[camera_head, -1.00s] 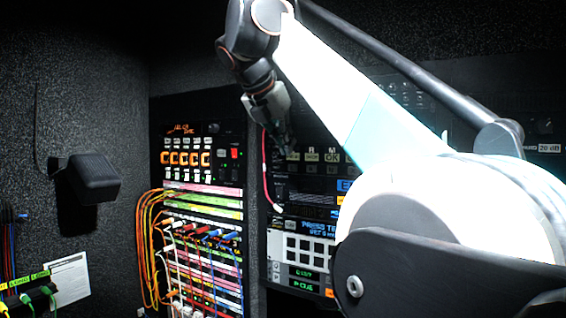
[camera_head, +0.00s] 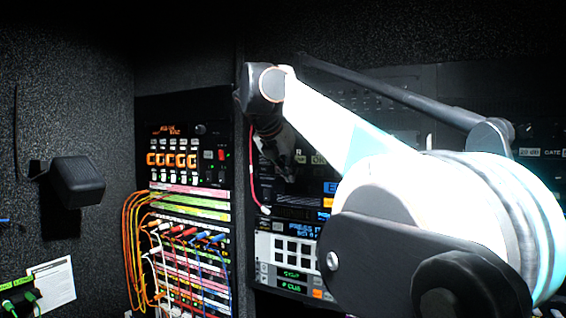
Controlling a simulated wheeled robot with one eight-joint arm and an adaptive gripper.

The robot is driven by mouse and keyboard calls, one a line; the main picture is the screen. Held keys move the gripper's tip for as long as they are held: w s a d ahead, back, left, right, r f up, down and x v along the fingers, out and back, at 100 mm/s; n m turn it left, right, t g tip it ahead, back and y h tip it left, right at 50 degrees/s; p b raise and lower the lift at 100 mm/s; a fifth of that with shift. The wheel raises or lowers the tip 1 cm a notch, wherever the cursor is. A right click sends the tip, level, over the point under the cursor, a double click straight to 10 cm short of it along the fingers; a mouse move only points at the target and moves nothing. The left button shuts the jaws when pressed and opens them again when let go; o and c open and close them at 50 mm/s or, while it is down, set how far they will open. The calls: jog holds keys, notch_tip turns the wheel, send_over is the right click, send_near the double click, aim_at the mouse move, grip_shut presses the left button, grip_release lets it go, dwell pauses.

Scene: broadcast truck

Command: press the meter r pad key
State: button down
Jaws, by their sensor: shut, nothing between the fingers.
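My gripper (camera_head: 287,172) is small, dark and partly hidden by my own arm. It is shut and empty in front of the right rack's upper panels. Lit labels (camera_head: 299,155) show just right of it, one reading like "R". Lower on the right rack, a white panel has a pad of dark square keys (camera_head: 292,250), with a blue display (camera_head: 290,228) reading "PRESS" above it. I cannot read which key is the meter r pad key; it may be hidden behind my arm. I cannot tell whether the gripper touches the panel.
A left rack holds a panel with orange digits (camera_head: 172,159) and a red switch (camera_head: 222,155). Below it, a patch bay carries orange, white, red and blue cables (camera_head: 135,230). A black box (camera_head: 77,180) juts from the left wall.

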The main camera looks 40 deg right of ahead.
jog(key=shift+w+d, duration=0.3)
jog(key=shift+d, duration=0.4)
